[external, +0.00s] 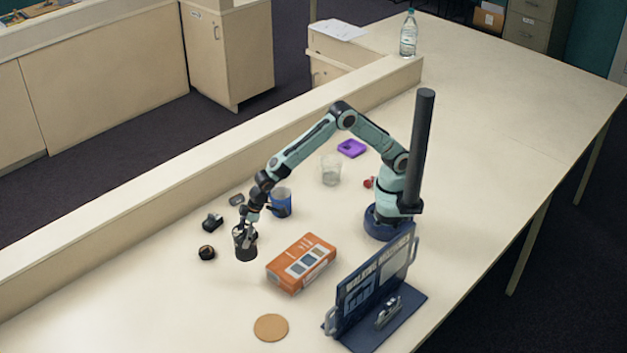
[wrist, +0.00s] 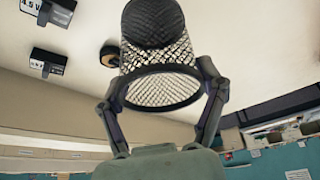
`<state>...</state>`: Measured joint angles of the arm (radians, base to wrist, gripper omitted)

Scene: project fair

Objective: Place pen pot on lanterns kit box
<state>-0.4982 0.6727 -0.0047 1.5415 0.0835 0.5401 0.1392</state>
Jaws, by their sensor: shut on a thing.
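The pen pot is a dark mesh cup (external: 246,248). My gripper (external: 244,229) is shut on its upper part, left of the box in the external view. In the wrist view the mesh pot (wrist: 160,52) shows between the two fingers (wrist: 162,90), with its open rim towards the camera and its dark base away. The pot looks upright and empty. I cannot tell whether its base touches the table. The orange box (external: 302,262), which appears to be the lanterns kit box, lies flat with its printed top clear; its lettering is too small to read.
A blue mug (external: 281,203) stands behind my gripper. Small black items (external: 212,222) and a round black one (external: 207,253) lie to the left. A cork coaster (external: 271,327) lies in front, and a dark blue display board (external: 375,285) stands right of the box.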

